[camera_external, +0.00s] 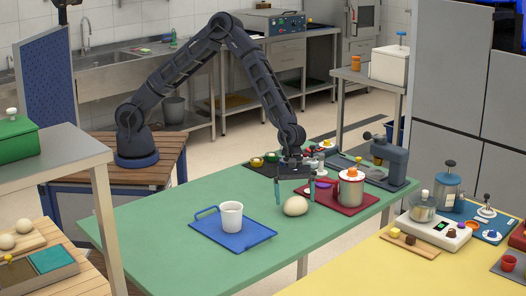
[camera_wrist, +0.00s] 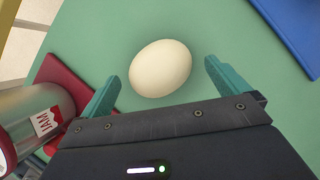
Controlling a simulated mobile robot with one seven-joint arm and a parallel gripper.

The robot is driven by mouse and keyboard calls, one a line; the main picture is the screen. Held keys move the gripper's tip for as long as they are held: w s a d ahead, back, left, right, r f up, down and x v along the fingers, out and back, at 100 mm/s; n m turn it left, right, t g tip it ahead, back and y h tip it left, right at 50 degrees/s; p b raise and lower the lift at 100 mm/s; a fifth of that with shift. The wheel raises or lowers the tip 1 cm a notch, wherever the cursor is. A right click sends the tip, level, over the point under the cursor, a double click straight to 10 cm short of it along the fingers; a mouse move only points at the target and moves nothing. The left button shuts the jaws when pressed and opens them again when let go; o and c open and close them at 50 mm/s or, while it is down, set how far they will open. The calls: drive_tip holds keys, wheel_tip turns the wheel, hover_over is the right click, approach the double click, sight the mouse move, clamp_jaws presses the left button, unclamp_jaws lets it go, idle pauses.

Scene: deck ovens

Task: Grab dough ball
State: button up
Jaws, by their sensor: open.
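The dough ball (camera_external: 296,206) is a pale, cream-coloured, slightly oval lump on the green table. It lies between the blue tray and the red mat. In the wrist view the dough ball (camera_wrist: 160,68) sits ahead of my gripper (camera_wrist: 160,82), roughly centred between the two teal fingers. My gripper also shows in the external view (camera_external: 294,194), pointing down over the table by the dough ball. Its fingers are apart with nothing held. I cannot tell the exact height of the fingertips above the table.
A jam jar (camera_external: 351,188) stands on the red mat (camera_external: 325,199), close right of the dough; the jar (camera_wrist: 35,120) is near my left finger in the wrist view. A white mug (camera_external: 231,215) stands on the blue tray (camera_external: 253,238). The green table's front (camera_external: 180,265) is clear.

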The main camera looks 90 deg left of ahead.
sight(296, 204)
drive_tip(key=shift+x, duration=1.6)
drive_tip(key=shift+w+a, duration=0.1)
drive_tip(key=shift+c, duration=0.2)
drive_tip(key=c, duration=1.1)
drive_tip(key=shift+r, duration=0.1)
